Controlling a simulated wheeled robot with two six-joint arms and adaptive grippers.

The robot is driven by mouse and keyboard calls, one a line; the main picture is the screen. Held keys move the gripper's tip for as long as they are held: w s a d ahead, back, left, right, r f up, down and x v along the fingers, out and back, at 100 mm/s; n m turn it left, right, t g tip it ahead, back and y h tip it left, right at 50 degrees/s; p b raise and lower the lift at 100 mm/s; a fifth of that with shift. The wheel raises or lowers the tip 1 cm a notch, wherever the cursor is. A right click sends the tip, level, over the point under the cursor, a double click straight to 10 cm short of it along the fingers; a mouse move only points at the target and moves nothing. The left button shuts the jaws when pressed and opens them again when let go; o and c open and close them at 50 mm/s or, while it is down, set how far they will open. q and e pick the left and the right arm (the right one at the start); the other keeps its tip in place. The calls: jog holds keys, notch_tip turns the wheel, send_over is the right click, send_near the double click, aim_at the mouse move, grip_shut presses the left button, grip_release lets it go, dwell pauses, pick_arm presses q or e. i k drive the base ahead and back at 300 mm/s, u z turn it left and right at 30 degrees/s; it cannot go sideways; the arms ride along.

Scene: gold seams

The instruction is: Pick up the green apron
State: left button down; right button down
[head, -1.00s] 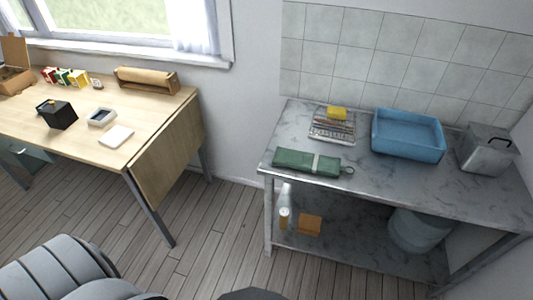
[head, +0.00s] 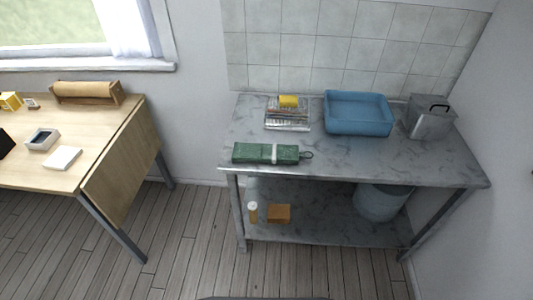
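The green apron (head: 252,153) is a folded or rolled dark green bundle with a pale band around it and a dark ring at its right end. It lies near the front left edge of the grey marbled counter (head: 365,158) in the head view. Nothing covers it. Neither of my grippers shows in this view.
On the counter stand a rack with a yellow sponge (head: 289,101), a blue basin (head: 358,113) and a metal box (head: 431,120). A bucket (head: 380,202), a bottle (head: 253,212) and a brown block (head: 279,213) are on the lower shelf. A wooden table (head: 120,150) stands left. Floor between is clear.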

aim_at(274, 153)
jog(key=z, duration=0.55)
jog(key=k, duration=0.65)
jog(key=z, duration=0.8)
jog(key=i, duration=1.2)
jog(key=u, duration=0.7)
jog(key=i, duration=0.8)
jog(key=u, duration=1)
jog(key=i, duration=0.2)
jog(key=u, duration=0.2)
